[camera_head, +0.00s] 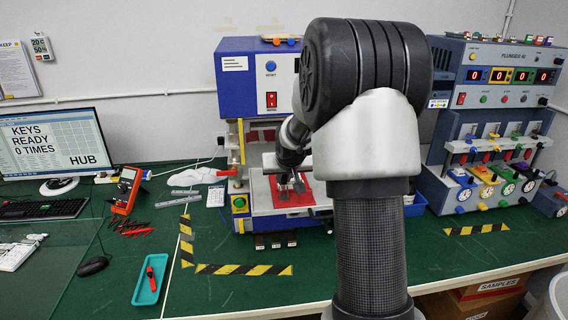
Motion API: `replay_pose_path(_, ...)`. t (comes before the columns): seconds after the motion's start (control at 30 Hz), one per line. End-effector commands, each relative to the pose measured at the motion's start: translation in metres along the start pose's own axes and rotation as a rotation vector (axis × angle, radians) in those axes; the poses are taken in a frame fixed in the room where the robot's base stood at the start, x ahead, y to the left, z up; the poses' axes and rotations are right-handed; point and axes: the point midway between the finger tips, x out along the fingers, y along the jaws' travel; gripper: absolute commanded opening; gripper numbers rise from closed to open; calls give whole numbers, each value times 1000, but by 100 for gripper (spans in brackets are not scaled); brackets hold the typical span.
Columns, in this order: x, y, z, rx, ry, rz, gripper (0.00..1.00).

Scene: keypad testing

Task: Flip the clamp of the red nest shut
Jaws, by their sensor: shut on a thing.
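The red nest (308,196) is a flat red plate on the bed of the blue and white machine in the middle of the table. My gripper (291,186) is low over its left half, pointing down. Its fingers are shut on a small part at the nest, which looks like the clamp; they hide most of it. The clamp's angle is too small and covered to make out. My arm hides the right side of the nest and of the machine.
Yellow-black tape strips (243,270) mark the green table (225,297) in front. A blue tray (151,280) with a red tool lies front left, near a red meter (126,190). A plunger machine (490,140) stands at right.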

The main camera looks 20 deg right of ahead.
Motion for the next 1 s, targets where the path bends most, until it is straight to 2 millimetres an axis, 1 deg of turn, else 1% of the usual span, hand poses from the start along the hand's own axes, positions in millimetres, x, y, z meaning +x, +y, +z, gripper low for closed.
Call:
replay_pose_path(0.07,-2,0,-4,1,-39,0,0)
replay_pose_path(0.3,3,0,-4,1,-109,0,0)
replay_pose_path(0.8,5,0,-2,0,-128,0,0)
replay_pose_path(0.83,5,0,-2,0,-128,0,17)
replay_pose_path(0.9,5,0,-2,0,-128,0,29)
replay_pose_path(0.93,5,0,-2,0,-127,0,33)
replay_pose_path(1.0,5,0,-2,0,-127,0,33)
